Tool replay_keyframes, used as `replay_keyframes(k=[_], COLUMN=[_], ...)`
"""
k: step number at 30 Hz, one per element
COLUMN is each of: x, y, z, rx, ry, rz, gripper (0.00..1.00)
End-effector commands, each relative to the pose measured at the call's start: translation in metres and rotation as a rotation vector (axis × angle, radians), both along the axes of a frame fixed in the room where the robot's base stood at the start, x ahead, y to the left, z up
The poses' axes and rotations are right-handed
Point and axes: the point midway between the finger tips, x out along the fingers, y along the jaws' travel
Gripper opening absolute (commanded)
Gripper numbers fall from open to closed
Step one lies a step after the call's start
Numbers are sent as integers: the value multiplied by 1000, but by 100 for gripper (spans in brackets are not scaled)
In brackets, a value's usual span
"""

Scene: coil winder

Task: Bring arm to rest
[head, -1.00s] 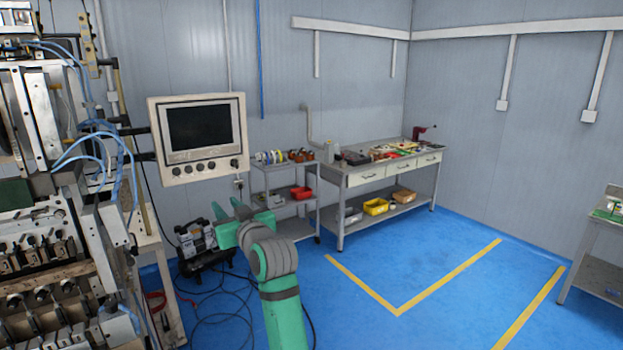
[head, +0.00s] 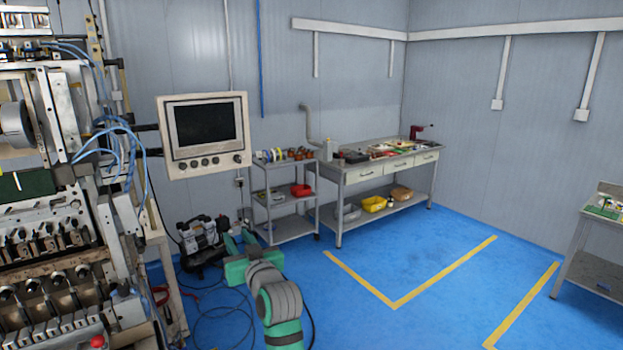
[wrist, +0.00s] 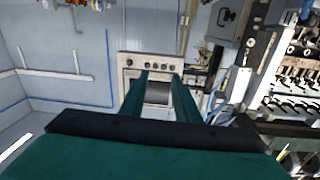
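My green arm (head: 281,308) reaches up from the bottom of the head view. My gripper (head: 241,240) is at its far end, low in front of the compressor and the shelf trolley. In the wrist view the two green fingers of my gripper (wrist: 160,78) stand apart with nothing between them. The grey control panel (wrist: 158,93) shows through the gap, some way beyond the fingers. The gripper touches nothing that I can see.
The coil winding machine (head: 55,215) fills the left side, with its control panel (head: 170,165) on a bracket. A compressor (head: 203,237), a shelf trolley (head: 283,195) and a workbench (head: 360,178) stand along the wall. Blue floor (head: 360,260) is clear to the right.

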Motion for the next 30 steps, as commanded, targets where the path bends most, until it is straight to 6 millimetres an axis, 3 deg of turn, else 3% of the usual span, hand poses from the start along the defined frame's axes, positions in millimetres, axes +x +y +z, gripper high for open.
replay_keyframes(k=[5, 14, 21, 30], x=[-16, -70, -130, -221], y=[-14, -48, -76, -106], z=[-61, -172, -247, -318], rx=[34, 88, 110, 108], ry=[31, 81, 113, 149], rz=[-44, -153, -240, -337], gripper=[29, 29, 29, 29])
